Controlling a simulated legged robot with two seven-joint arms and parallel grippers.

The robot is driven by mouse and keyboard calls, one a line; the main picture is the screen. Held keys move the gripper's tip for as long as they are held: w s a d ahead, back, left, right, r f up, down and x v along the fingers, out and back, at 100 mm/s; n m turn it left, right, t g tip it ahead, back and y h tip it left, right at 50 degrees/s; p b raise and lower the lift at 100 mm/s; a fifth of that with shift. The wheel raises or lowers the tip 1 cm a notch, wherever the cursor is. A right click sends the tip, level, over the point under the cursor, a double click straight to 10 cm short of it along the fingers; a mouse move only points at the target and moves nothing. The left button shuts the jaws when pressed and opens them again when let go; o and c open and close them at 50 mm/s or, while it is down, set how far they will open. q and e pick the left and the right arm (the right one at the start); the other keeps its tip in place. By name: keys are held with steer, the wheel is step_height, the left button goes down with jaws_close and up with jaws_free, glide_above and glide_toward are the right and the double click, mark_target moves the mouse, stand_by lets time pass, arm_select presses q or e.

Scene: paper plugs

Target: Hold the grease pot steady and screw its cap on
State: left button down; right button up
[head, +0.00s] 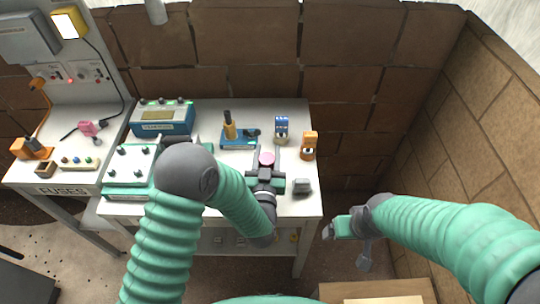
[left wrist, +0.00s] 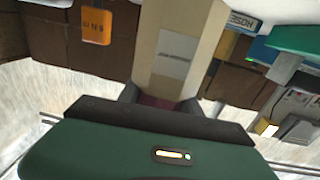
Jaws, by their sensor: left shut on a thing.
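In the head view my left gripper (head: 267,162) is shut on the grease pot, whose round mauve top (head: 267,157) shows between the fingers. In the left wrist view the picture is roughly upside down. There the pot's cream, flat-sided body (left wrist: 178,55) with a pale label runs away from the fingers, and its mauve part lies between the dark fingertips. I cannot tell whether the mauve part is a separate cap. My right gripper (head: 345,235) hangs off the table's right side, away from the pot; its finger opening is unclear. It seems empty.
A small grey piece (head: 302,187) lies on the table (head: 225,204) right of the pot. Behind stand a blue holder with a yellow tool (head: 230,131), a blue-topped item (head: 281,128) and an orange one (head: 309,146). Green-and-white devices (head: 128,166) fill the left.

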arm_select(q)
steer(key=f, duration=0.1)
steer(key=w+f, duration=0.1)
steer(key=f, duration=0.1)
steer(key=shift+w+d, duration=0.15)
steer(key=shift+d, duration=0.15)
steer(key=shift+f, duration=0.35)
steer(key=shift+a, duration=0.8)
steer(key=shift+f, duration=0.15)
steer(key=c, duration=1.1)
jaws_free()
steer(key=shift+o, duration=1.1)
steer(key=shift+d, duration=0.15)
steer(key=shift+o, duration=0.3)
steer(key=shift+d, duration=0.45)
steer(key=shift+a+r+p, duration=0.1)
steer(key=shift+r+p, duration=0.2)
steer(key=shift+r, duration=0.05)
steer(key=s, duration=0.3)
steer(key=s+a+b, duration=0.1)
steer(key=shift+s+f, duration=0.3)
steer(key=s+b, duration=0.1)
steer(key=s, duration=0.6)
steer(key=shift+s+d+r, duration=0.1)
steer(key=shift+s, duration=0.1)
arm_select(e)
steer(key=shift+a+f, duration=0.45)
steer(key=shift+f, duration=0.2)
